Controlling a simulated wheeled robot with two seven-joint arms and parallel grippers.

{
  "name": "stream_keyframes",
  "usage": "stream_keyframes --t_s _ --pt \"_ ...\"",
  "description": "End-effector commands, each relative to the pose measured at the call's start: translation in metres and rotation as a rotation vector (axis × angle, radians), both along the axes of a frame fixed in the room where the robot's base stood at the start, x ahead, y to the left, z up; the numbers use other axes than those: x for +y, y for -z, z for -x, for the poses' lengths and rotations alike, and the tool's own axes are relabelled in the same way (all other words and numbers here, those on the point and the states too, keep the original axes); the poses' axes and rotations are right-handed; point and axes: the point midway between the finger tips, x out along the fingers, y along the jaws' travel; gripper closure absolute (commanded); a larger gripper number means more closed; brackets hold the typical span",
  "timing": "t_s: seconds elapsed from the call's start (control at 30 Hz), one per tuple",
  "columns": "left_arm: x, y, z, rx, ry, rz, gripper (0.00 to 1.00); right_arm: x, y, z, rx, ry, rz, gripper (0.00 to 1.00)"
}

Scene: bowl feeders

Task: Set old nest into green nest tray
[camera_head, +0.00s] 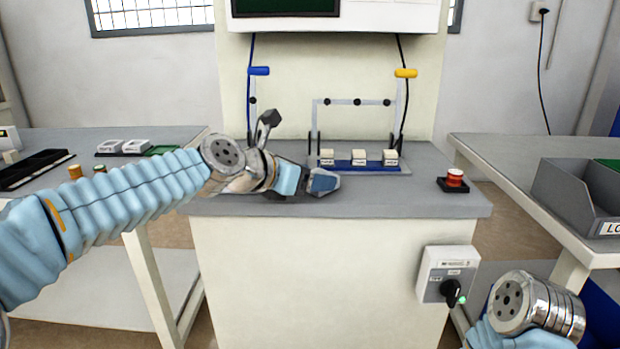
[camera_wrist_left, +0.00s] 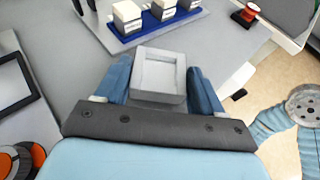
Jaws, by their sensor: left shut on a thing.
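The nest, a pale grey square block with a recessed top (camera_wrist_left: 158,72), sits between the fingers of my left gripper (camera_wrist_left: 160,88) in the left wrist view. The fingers are shut on its two sides. In the head view my left gripper (camera_head: 318,183) is low over the front middle of the central bench; the nest is not clear there. A flat green tray (camera_head: 160,150) lies on the left table, partly hidden behind my left arm. It is well to the left of the gripper. My right arm shows at lower right, but its gripper is out of view.
A blue base with three white blocks (camera_head: 358,164) stands behind my left gripper. A red button (camera_head: 454,178) is at the bench's right. Two white pieces (camera_head: 122,146) and a black tray (camera_head: 32,168) lie on the left table. A grey bin (camera_head: 563,190) stands on the right table.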

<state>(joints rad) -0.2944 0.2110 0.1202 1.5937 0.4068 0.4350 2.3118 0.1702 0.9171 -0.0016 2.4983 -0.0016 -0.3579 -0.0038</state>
Motion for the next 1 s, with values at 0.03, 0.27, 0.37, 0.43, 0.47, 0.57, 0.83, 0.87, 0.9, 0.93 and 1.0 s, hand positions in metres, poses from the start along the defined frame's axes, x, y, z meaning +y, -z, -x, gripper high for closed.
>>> stream_keyframes --t_s 0.03,0.27,0.37,0.43,0.47,0.57,0.83,0.87,0.9,0.93,1.0 --pt "0.0 0.002 0.0 0.0 0.0 0.0 0.68 0.0 0.001 0.0 0.0 0.0 0.0 0.57" --pt "0.0 0.003 0.0 0.001 0.0 0.0 0.07 0.0 0.001 0.0 0.0 0.0 0.0 0.57" --pt "0.0 0.002 0.0 0.001 0.0 0.0 0.07 0.0 0.001 0.0 0.0 0.0 0.0 0.57" --pt "0.0 0.002 0.0 0.001 0.0 0.0 0.07 0.0 0.001 0.0 0.0 0.0 0.0 0.57" --pt "0.0 0.002 0.0 0.001 0.0 0.0 0.07 0.0 0.001 0.0 0.0 0.0 0.0 0.57" --pt "0.0 -0.002 0.0 0.0 0.0 0.0 0.07 0.0 -0.001 0.0 0.0 0.0 0.0 0.57" --pt "0.033 -0.021 0.031 -0.002 -0.004 0.0 0.07 0.0 -0.003 0.0 0.0 0.0 0.001 0.57" --pt "0.038 -0.024 0.036 -0.002 -0.004 0.0 0.07 0.0 -0.004 0.0 -0.001 0.0 0.001 0.57" --pt "0.043 -0.027 0.042 -0.002 -0.003 0.001 0.07 0.0 -0.004 0.0 -0.001 0.0 0.001 0.57" --pt "0.048 -0.03 0.047 -0.002 -0.003 0.001 0.07 0.0 -0.005 0.0 -0.001 0.0 0.001 0.57" --pt "0.058 -0.035 0.057 -0.002 -0.003 0.001 0.07 -0.001 -0.006 0.0 -0.001 0.0 0.001 0.57"
